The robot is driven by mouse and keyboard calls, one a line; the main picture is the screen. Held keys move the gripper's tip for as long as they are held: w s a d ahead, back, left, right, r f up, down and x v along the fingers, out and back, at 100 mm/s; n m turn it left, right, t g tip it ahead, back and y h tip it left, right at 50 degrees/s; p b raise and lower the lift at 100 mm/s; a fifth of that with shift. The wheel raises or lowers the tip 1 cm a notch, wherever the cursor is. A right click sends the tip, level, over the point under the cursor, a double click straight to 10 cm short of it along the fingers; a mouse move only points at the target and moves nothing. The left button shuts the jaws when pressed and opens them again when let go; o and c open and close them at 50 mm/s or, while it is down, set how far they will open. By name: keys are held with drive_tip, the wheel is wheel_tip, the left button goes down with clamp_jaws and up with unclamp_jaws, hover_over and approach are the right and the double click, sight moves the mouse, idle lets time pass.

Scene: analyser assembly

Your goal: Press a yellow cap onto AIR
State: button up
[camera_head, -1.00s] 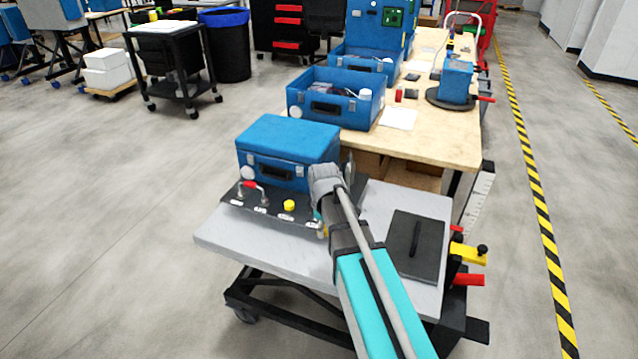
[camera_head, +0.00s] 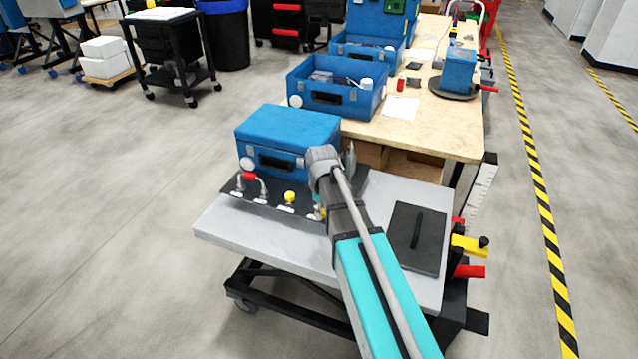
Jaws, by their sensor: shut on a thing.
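A dark fitting panel (camera_head: 230,186) lies on the grey cart top in front of a blue case. A yellow cap (camera_head: 289,196) sits on one of its fittings. To the left are metal fittings with a red part (camera_head: 249,176). White labels lie along the panel's front edge, too small to read, so I cannot tell which is AIR. My gripper (camera_head: 319,206) is over the panel's right end, mostly hidden by my wrist. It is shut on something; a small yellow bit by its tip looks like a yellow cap. I cannot tell whether it touches a fitting.
The blue case (camera_head: 288,130) stands close behind the panel. A dark plate with a handle (camera_head: 417,238) lies on the cart (camera_head: 225,232) right of my arm. Red and yellow parts stick out at the cart's right edge. A wooden bench (camera_head: 440,130) with blue cases is behind.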

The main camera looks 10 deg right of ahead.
drive_tip(key=w+r+n+p, duration=0.1)
drive_tip(key=w+r, duration=0.1)
drive_tip(key=w, duration=0.7)
drive_tip(key=shift+d+p, duration=0.3)
drive_tip(key=shift+d, duration=0.05)
drive_tip(key=shift+w+f, duration=0.1)
drive_tip(key=shift+f, duration=0.2)
drive_tip(key=shift+f+b, duration=2.45)
drive_tip(key=shift+b, duration=0.25)
drive_tip(key=shift+f+m, duration=0.2)
drive_tip(key=shift+m, duration=0.1)
drive_tip(key=shift+f+b, duration=1.1)
drive_tip(key=shift+b, duration=0.15)
drive_tip(key=o, duration=0.8)
drive_tip(key=shift+r, duration=0.1)
drive_tip(key=shift+o, duration=0.2)
